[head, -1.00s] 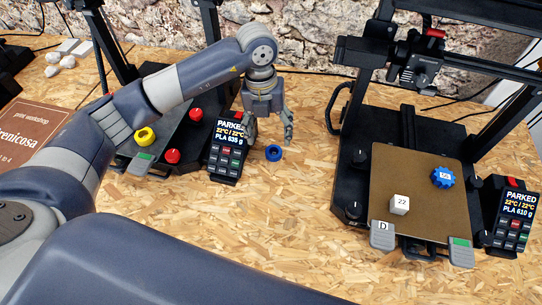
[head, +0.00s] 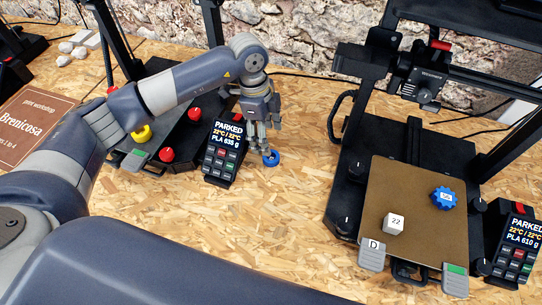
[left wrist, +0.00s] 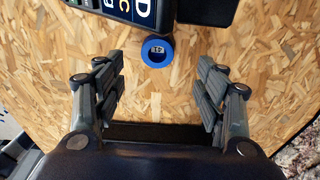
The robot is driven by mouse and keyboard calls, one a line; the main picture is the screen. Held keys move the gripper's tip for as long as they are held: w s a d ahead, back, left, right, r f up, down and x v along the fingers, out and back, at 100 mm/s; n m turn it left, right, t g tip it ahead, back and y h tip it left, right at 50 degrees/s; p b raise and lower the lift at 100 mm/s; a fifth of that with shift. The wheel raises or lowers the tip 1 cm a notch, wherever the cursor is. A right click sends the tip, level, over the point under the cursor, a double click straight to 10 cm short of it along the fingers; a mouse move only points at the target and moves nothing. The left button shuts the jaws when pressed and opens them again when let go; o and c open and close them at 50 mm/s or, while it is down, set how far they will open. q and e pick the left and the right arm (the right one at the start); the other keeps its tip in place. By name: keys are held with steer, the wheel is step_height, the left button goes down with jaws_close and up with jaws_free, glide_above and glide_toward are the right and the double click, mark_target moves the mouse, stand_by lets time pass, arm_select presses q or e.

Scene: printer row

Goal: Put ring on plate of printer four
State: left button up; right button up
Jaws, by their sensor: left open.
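A small blue ring (head: 270,158) lies on the wooden bench, just right of a printer's control box. My left gripper (head: 262,148) is right above and behind it, pointing down. In the left wrist view the blue ring (left wrist: 157,51) lies ahead of the two spread fingers (left wrist: 160,90), with nothing between them. At the right is a printer with a brown plate (head: 395,190), marked D, bearing a white cube (head: 393,224) labelled 22 and a blue gear (head: 444,198). Which printer is number four I cannot tell. My right gripper is not in view.
A second printer at the left carries a yellow ring (head: 142,133) and red knobs (head: 166,154). Its control box (head: 224,150) reads PARKED and stands close to the gripper. Another control box (head: 515,245) is at the right edge. The bench front middle (head: 260,215) is clear.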

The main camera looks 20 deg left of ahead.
mark_target(272, 160)
arm_select(q)
steer(key=f, duration=0.2)
steer(key=shift+d+f, duration=0.2)
steer(key=shift+f, duration=0.15)
steer(key=f, duration=0.1)
steer(key=f+p, duration=0.1)
steer(key=f, duration=0.2)
steer(key=shift+s+d+f, duration=0.15)
steer(key=shift+s+d, duration=0.1)
steer(key=shift+d, duration=0.05)
steer(key=shift+f, duration=0.35)
steer(key=shift+c, duration=0.2)
steer(key=c, duration=0.8)
steer(key=shift+r, duration=0.15)
steer(key=shift+c, duration=0.2)
